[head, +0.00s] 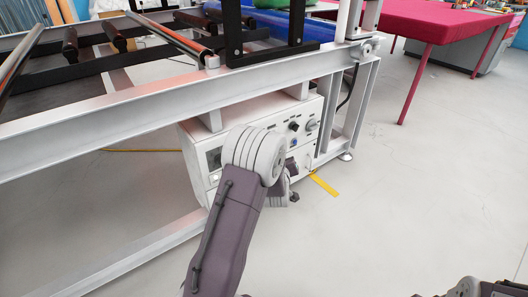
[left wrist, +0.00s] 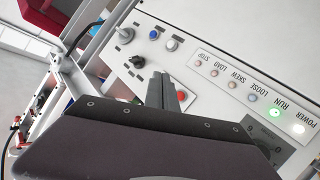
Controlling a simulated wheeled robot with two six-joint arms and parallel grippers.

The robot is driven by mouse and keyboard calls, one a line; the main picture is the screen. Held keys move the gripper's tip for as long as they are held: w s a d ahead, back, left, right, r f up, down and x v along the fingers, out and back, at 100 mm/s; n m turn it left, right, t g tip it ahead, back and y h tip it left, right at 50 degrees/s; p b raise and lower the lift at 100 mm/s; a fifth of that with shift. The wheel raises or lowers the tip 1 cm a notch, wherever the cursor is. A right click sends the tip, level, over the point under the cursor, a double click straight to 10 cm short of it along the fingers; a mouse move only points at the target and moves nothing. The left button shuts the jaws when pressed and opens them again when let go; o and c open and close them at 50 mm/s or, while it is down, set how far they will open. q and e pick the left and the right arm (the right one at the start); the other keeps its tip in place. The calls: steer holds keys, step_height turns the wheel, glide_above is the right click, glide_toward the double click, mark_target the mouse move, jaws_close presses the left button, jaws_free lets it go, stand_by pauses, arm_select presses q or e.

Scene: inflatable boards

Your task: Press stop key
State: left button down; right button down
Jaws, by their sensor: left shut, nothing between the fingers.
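The white control box (head: 303,113) sits under the machine frame. In the left wrist view its panel (left wrist: 225,45) carries a red button (left wrist: 182,96), a blue button (left wrist: 153,34), a silver knob (left wrist: 171,44) and a black knob (left wrist: 137,62). A row of lamps is labelled, with STOP (left wrist: 198,63) at the far end from POWER. My left gripper (left wrist: 169,80) is shut and empty in front of the panel, its fingers right beside the red button. I cannot tell whether they touch it. In the head view my left arm hides part of the box.
The POWER lamp (left wrist: 299,129) and the green RUN lamp (left wrist: 275,112) are lit. The grey machine frame (head: 130,112) runs above the box, with a leg (head: 360,108) to its right. A red-covered table (head: 446,20) stands at the back right.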

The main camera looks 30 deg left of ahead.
stand_by(0.3)
arm_select(q)
steer(key=w+a, duration=0.3)
steer(key=a, duration=0.5)
steer(key=shift+w, duration=0.2)
steer(key=shift+a, duration=0.15)
stand_by(1.7)
steer(key=shift+w+a, duration=0.15)
steer(key=shift+a, duration=0.2)
steer(key=shift+w+a, duration=0.15)
steer(key=shift+a, duration=0.2)
stand_by(0.6)
steer(key=shift+d, duration=0.15)
steer(key=shift+s+d, duration=0.3)
steer(key=shift+d, duration=0.3)
